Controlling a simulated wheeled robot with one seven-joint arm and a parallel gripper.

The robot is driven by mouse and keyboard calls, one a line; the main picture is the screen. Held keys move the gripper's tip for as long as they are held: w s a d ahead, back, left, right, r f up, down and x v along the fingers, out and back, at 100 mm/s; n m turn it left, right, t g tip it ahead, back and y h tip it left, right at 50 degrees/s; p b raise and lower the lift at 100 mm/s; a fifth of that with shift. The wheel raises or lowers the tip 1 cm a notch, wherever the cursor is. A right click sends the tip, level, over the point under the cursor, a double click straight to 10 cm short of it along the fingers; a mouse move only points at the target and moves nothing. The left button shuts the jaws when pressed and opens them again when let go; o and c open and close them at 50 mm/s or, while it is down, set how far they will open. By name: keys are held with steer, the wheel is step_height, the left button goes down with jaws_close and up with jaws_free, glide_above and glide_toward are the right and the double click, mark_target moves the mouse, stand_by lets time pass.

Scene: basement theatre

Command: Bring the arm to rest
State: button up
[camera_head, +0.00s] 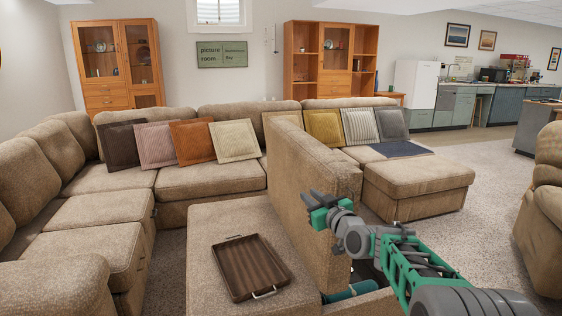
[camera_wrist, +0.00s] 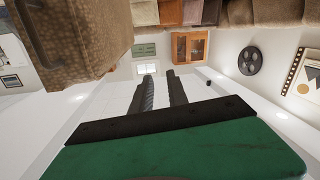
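My gripper (camera_head: 318,203) is at the end of my green and grey arm, in the right half of the head view. The wrist view is upside down, with the ceiling low in the picture and the sofa along the top.
Another sofa (camera_head: 540,220) stands at the right edge. Carpet (camera_head: 480,215) is clear between the sofas.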

steer(key=s+r+m+g+h+p, duration=0.1)
steer(key=s+r+g+h+p, duration=0.15)
steer(key=s+p, duration=0.45)
steer(key=s+r+m+g+h+p, duration=0.1)
steer(key=s+r+g+p, duration=0.35)
steer(key=s, duration=0.45)
steer(key=s+d+m+g+h+p, duration=0.1)
steer(key=s+p, duration=0.4)
steer(key=s, duration=0.6)
steer(key=s+d+m+g+h+p, duration=0.2)
steer(key=s+g+p, duration=0.3)
steer(key=s, duration=0.7)
steer(key=shift+s+d+m, duration=0.25)
steer(key=shift+d+m, duration=0.35)
steer(key=shift+d, duration=0.2)
